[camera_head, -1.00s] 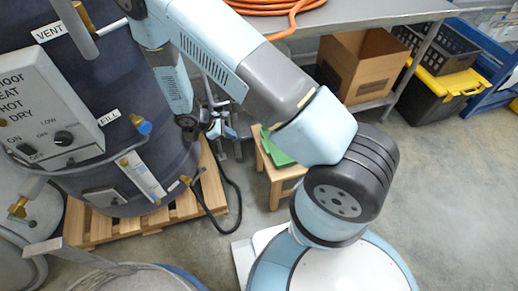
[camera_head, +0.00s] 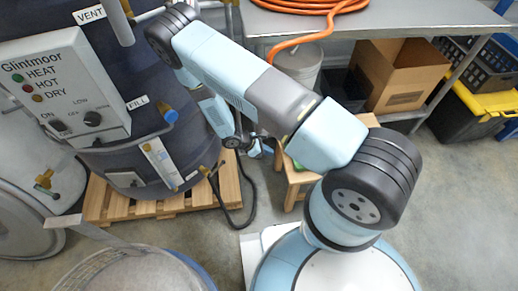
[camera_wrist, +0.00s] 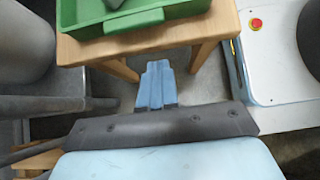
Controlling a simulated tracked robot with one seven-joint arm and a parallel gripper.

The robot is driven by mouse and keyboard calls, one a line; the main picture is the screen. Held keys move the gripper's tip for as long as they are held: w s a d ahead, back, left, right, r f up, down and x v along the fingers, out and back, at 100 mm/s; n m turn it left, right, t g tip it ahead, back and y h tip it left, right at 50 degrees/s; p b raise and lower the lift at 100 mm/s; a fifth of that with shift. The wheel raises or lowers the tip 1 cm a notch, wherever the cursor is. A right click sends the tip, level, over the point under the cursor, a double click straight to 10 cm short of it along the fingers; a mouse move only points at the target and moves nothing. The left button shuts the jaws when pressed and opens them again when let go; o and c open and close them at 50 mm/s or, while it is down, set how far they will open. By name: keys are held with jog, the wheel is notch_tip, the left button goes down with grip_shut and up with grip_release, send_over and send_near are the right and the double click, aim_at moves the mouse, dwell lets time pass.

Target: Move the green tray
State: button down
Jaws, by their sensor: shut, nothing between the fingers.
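The green tray (camera_wrist: 140,22) sits on a wooden stool (camera_wrist: 150,42) at the top of the wrist view, cut off by the frame edge. A dark object shows inside it. In the head view, only a sliver of the green tray (camera_head: 298,165) shows beside my arm. My gripper (camera_wrist: 157,72) has its blue fingers together with nothing between them. It is beside the front edge of the stool, apart from the tray. In the head view my gripper (camera_head: 262,150) is small, left of the stool, and partly hidden by my arm.
A large dark vessel (camera_head: 70,75) on a wooden pallet (camera_head: 160,205) stands at left, with a hose on the floor. A metal table (camera_head: 390,18) with an orange hose is behind. A cardboard box (camera_head: 400,75) sits on its lower shelf. Floor at right is clear.

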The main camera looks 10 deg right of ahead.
jog(key=shift+d+f, duration=0.3)
jog(key=shift+d, duration=0.7)
jog(key=shift+d+f, duration=0.35)
jog(key=shift+d, duration=0.65)
jog(key=shift+d+f, duration=0.3)
jog(key=shift+d, duration=0.7)
